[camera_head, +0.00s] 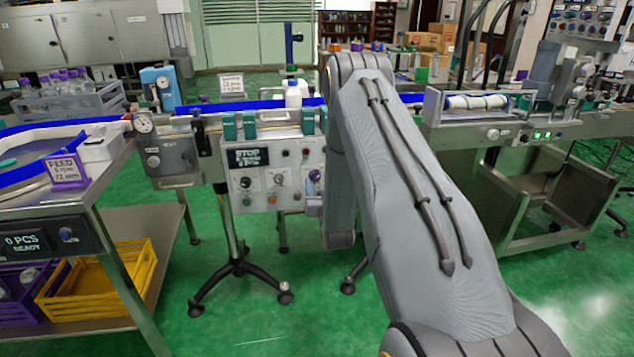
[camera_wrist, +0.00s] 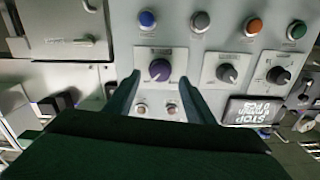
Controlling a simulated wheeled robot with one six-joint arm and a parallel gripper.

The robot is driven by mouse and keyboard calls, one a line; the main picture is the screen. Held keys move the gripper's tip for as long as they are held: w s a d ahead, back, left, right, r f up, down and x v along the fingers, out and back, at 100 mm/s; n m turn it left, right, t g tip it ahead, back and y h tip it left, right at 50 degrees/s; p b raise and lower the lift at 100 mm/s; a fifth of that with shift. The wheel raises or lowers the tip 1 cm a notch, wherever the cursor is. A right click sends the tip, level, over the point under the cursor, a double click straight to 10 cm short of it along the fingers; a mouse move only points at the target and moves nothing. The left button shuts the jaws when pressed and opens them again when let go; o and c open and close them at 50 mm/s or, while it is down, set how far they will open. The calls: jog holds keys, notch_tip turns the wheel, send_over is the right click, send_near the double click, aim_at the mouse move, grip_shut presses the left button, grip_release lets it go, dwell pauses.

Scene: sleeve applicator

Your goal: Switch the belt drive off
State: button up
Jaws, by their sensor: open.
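The control panel (camera_head: 262,172) of the belt machine faces me and has a dark display (camera_head: 248,158) reading STOP on its first line. The display also shows upside down in the wrist view (camera_wrist: 248,111). A purple knob (camera_wrist: 160,70) sits on a light plate in the wrist view. Two black knobs (camera_wrist: 227,73) (camera_wrist: 278,76) are to its right. The label texts are too small to read. My gripper (camera_wrist: 159,88) is open and empty, its green fingers on both sides just below the purple knob. I cannot tell whether they touch the panel.
A white bottle (camera_head: 293,94) stands on the belt. The feed table (camera_head: 60,200) is at left and another machine (camera_head: 500,131) at right.

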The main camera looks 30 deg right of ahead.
aim_at(316, 178)
jog(key=shift+x, duration=1.7)
jog(key=c, duration=1.1)
jog(key=shift+o, duration=0.2)
